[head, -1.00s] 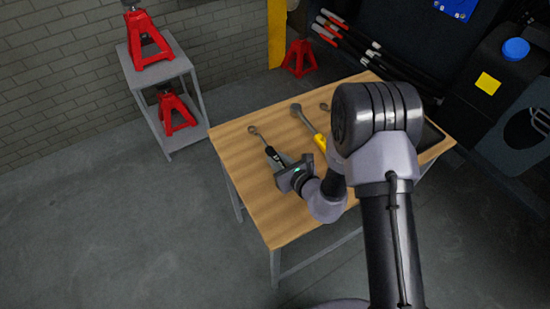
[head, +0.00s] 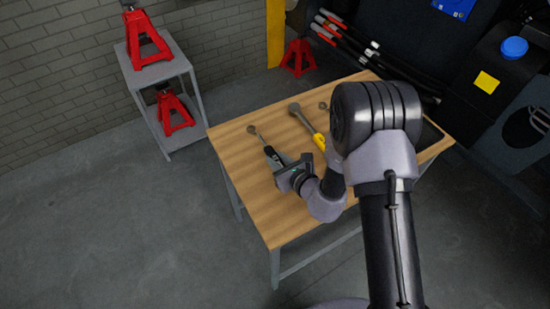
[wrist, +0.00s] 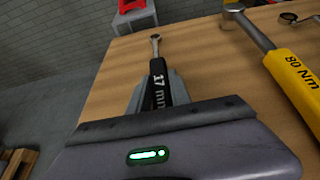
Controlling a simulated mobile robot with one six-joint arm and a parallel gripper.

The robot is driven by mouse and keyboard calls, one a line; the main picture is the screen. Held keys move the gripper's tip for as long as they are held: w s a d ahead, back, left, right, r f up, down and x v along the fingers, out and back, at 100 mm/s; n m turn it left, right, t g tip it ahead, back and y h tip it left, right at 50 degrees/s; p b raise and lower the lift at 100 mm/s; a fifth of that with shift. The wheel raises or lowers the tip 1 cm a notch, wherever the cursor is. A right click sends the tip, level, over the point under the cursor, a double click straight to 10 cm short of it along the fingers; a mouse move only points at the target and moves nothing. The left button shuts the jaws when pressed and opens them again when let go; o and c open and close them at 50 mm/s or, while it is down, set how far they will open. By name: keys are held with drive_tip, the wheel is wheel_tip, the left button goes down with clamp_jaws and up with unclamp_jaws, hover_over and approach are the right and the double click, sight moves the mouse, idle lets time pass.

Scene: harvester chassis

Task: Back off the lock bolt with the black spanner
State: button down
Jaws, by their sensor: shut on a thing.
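The black spanner (head: 271,153) has a black handle and a metal ring end. In the wrist view its handle (wrist: 159,86) reads "17 mm", and the ring end points away from me. My gripper (head: 281,165) is shut on the black handle, with a finger on each side of it in the wrist view (wrist: 157,95). The spanner is over the wooden table; I cannot tell clearly whether it touches the top. The lock bolt cannot be made out in these views.
A yellow-handled torque wrench (head: 309,128) marked "80 Nm" lies to the right on the wooden table (head: 240,145). Another ring-ended tool (wrist: 289,18) lies beyond it. A grey shelf (head: 157,67) with red jack stands is at the left. Dark machinery and hoses stand behind.

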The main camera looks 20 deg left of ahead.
drive_tip(key=shift+r+p, duration=0.35)
drive_tip(key=shift+r, duration=0.2)
wheel_tip(320, 180, up, 3)
drive_tip(key=shift+f+p, duration=0.15)
drive_tip(key=shift+p, duration=0.65)
drive_tip(key=s+d, duration=0.3)
drive_tip(key=d, duration=0.1)
drive_tip(key=s+d+p, duration=0.1)
drive_tip(key=s+d, duration=0.3)
drive_tip(key=s+d+r+p, duration=0.1)
drive_tip(key=s+d, duration=0.2)
drive_tip(key=d, duration=0.1)
drive_tip(key=shift+s+d+r, duration=0.1)
drive_tip(key=shift+s, duration=0.15)
drive_tip(key=c, duration=2)
unclamp_jaws()
clamp_jaws()
drive_tip(key=shift+w, duration=0.1)
